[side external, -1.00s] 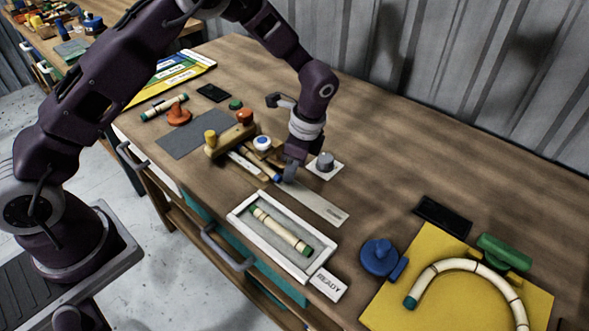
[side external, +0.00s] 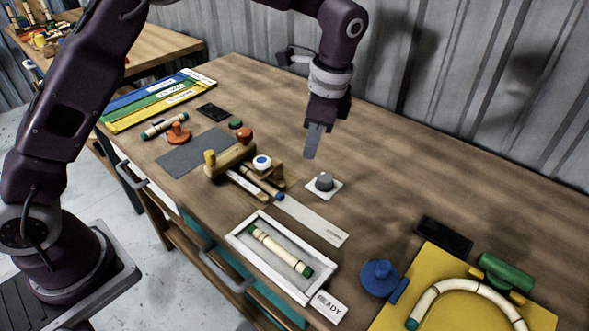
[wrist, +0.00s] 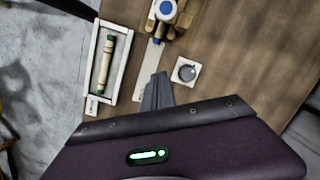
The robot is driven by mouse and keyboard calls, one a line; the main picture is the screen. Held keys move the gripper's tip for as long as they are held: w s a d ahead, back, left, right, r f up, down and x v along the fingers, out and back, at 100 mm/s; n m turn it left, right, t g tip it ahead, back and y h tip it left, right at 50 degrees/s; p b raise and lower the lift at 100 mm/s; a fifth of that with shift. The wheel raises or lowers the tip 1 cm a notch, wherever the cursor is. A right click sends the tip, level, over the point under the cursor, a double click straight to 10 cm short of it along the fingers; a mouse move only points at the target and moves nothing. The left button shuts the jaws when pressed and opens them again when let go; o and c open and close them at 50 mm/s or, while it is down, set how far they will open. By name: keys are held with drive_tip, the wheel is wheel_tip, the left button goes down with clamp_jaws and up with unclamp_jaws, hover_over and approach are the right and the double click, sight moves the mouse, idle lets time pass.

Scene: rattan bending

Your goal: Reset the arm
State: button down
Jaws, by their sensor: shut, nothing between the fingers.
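My gripper (side external: 312,156) is raised above the wooden workbench (side external: 390,185), pointing down, with its fingers together and empty. It hangs in the air above and behind a grey knob on a white square plate (side external: 323,184). In the wrist view my gripper's fingers (wrist: 156,80) are together, and the knob plate (wrist: 186,71) lies on the bench beside them. My arm is bent over the bench from the left.
A white tray (side external: 233,239) marked READY holds a straight rattan piece (side external: 280,250). A curved rattan piece (side external: 465,287) lies on a yellow board (side external: 440,262) at right. A wooden fixture (side external: 231,160) and a metal ruler (side external: 312,220) are near the middle. The corrugated wall (side external: 470,90) stands behind.

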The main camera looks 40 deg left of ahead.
drive_tip(key=s+a+r+n+t+h, duration=0.1)
drive_tip(key=s+a+r+n+t, duration=0.35)
drive_tip(key=s+r, duration=0.9)
drive_tip(key=s+a+f+n+t, duration=0.1)
drive_tip(key=s+n, duration=0.2)
drive_tip(key=s, duration=0.4)
drive_tip(key=s+a+n+h, duration=0.1)
drive_tip(key=s+a+n, duration=0.1)
drive_tip(key=s+n, duration=0.2)
drive_tip(key=s, duration=0.3)
drive_tip(key=shift+s+a+f+t, duration=0.25)
drive_tip(key=shift+s+f+t, duration=0.1)
